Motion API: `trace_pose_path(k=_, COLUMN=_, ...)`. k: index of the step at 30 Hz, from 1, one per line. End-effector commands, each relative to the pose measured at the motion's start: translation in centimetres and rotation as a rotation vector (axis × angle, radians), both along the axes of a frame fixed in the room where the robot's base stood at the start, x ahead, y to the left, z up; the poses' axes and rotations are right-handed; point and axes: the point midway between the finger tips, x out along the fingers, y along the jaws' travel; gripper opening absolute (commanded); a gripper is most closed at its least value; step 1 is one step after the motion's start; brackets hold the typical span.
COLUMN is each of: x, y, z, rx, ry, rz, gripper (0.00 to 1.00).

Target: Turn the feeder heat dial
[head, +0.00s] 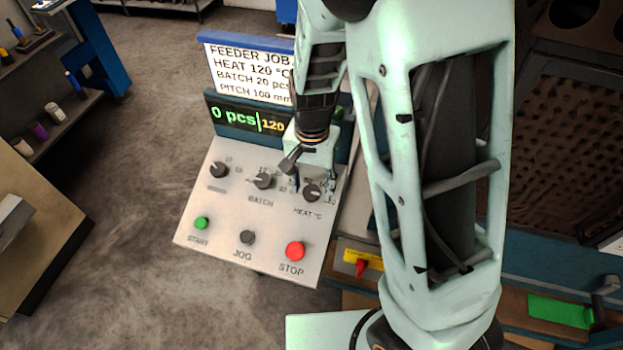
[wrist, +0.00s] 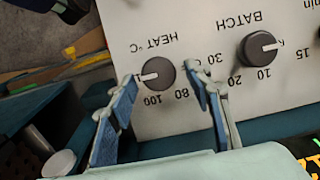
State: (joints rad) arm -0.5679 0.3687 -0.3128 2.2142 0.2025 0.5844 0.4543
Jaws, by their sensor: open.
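The heat dial (head: 312,193) is a dark round knob with a white pointer, at the right of the upper row on the feeder's light panel (head: 222,243). It also shows in the wrist view (wrist: 158,74), where its pointer is toward the 100 mark side. My gripper (wrist: 162,84) is open, with one blue-padded finger on each side of the dial. A gap shows between the dial and the right finger; the left fingertip looks very near the dial's edge. I cannot tell whether it touches. In the head view my gripper (head: 309,181) is partly hidden behind my wrist.
The batch dial (wrist: 258,49) sits beside the heat dial. Start (head: 201,223), jog (head: 247,237) and stop (head: 295,251) buttons are below. A display (head: 240,118) reads 0 pcs and 120. A job sign (head: 248,70) above reads HEAT 120 °C. A red switch (head: 361,268) is to the right.

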Motion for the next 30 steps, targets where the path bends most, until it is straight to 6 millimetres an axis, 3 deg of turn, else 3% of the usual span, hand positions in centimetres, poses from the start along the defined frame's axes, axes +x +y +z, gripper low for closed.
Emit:
trace_pose_path(k=8, x=-0.01, y=-0.01, z=-0.17, rx=0.0, ry=0.0, rz=0.0, gripper=0.46)
trace_pose_path(k=19, x=0.0, y=0.0, z=-0.14, rx=0.0, ry=0.0, rz=0.001, gripper=0.07)
trace_pose_path(k=30, x=0.09, y=0.1, z=-0.07, rx=-0.018, ry=0.006, rz=0.061, gripper=0.05)
